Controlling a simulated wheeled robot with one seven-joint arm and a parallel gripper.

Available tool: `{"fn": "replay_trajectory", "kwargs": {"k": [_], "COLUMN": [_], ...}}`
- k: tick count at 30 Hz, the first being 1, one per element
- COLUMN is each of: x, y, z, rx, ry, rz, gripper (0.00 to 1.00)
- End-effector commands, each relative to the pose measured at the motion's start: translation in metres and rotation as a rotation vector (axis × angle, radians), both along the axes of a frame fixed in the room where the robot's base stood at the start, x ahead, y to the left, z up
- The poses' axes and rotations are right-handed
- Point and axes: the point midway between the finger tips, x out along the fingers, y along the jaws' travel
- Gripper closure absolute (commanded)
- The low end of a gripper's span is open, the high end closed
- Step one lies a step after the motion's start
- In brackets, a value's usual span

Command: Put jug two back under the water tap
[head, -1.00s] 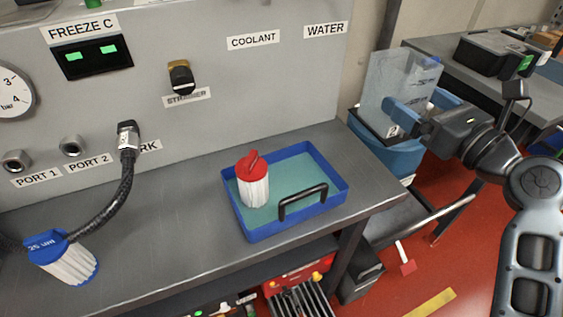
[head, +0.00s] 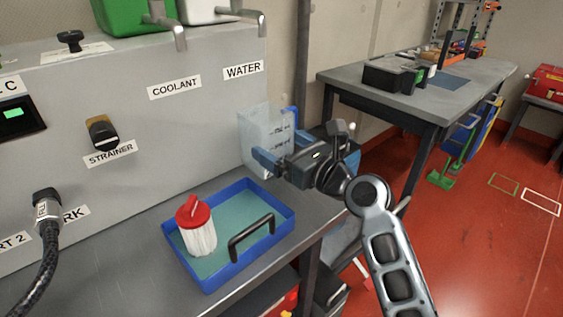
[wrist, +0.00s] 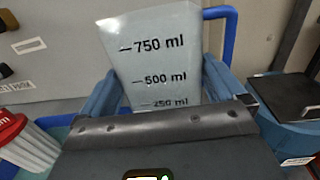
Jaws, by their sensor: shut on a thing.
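A clear jug (head: 262,142) with a blue handle is in my gripper (head: 280,150), near the right end of the grey panel. The wrist view shows its ml marks on the jug (wrist: 158,50), and it looks roughly upright. No number two is readable on it. My gripper's blue fingers (wrist: 160,88) are shut on the jug's sides. The water tap (head: 242,12) is a metal spout on a pale container at the panel's top, above the WATER label (head: 243,70). The jug is lower and to the right of this spout. Whether its base touches the bench is hidden.
A blue tray (head: 280,226) with a black handle holds a red-capped white filter (head: 197,226) on the bench, left of my gripper. A second spout (head: 168,24) is on a green container (head: 125,15). A blue bin (wrist: 290,140) stands to the right.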

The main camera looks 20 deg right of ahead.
Motion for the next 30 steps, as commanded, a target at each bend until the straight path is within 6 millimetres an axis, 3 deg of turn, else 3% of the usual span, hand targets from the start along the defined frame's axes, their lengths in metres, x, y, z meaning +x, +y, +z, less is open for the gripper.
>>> {"fn": "replay_trajectory", "kwargs": {"k": [7, 21, 22, 30], "x": [0.000, 0.000, 0.000, 0.000], "y": [0.000, 0.000, 0.000, 0.000], "z": [-0.035, -0.042, -0.042, -0.040], "rx": [0.001, 0.002, 0.002, 0.001], "ry": [0.003, 0.002, 0.002, 0.000], "rz": [0.000, 0.000, 0.000, 0.000], "gripper": [0.67, 0.67, 0.01, 0.00]}}
